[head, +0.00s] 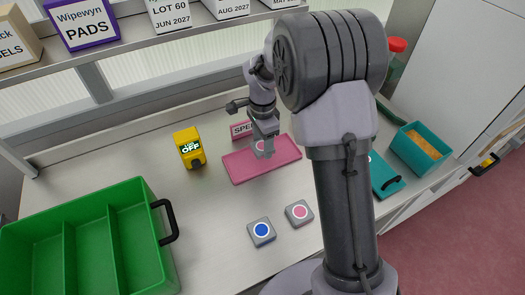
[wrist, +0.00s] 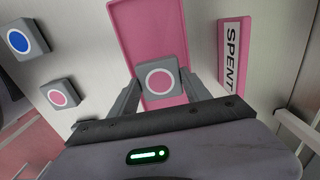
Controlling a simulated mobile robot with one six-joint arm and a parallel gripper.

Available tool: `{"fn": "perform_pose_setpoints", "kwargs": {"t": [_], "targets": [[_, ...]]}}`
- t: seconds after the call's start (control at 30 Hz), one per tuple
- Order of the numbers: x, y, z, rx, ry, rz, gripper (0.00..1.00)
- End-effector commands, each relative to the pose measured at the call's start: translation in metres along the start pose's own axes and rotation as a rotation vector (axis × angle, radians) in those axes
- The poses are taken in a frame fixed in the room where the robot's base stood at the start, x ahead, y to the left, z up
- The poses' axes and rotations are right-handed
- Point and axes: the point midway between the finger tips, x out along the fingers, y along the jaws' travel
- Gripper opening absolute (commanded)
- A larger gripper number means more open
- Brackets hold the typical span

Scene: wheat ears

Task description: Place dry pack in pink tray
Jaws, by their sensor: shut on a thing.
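My gripper (head: 263,147) is shut on a grey pack (wrist: 161,79) whose top has a pink disc with a white ring. The pack is over the pink tray (head: 240,170), inside its outline; whether it touches the tray floor I cannot tell. The tray also shows in the wrist view (wrist: 150,25). Two more grey packs lie on the bench in front of the tray: one with a blue disc (head: 261,231) and one with a pink disc (head: 299,212). A pink "SPENT" sign (wrist: 233,55) stands along the tray's back edge.
A yellow device reading "OFF" (head: 189,147) stands left of the tray. A green divided bin (head: 90,240) fills the left front. A teal lidded container (head: 385,177) and a teal box (head: 420,148) are at right. A shelf with labelled boxes runs above.

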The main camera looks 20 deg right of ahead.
Motion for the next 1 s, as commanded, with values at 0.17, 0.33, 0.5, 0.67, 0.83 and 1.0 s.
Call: {"fn": "perform_pose_setpoints", "kwargs": {"t": [0.17,0.33,0.5,0.67,0.83,1.0], "targets": [[0.038,0.001,0.000,-0.001,-0.001,0.002,0.14],[0.035,0.000,0.000,0.000,0.000,0.000,0.14],[0.040,0.000,0.000,-0.001,0.000,0.000,0.14],[0.038,0.000,0.000,-0.001,0.000,0.000,0.65],[0.037,0.000,0.000,-0.001,0.000,0.000,0.65],[0.007,-0.001,-0.001,-0.001,0.001,-0.004,0.65]]}}
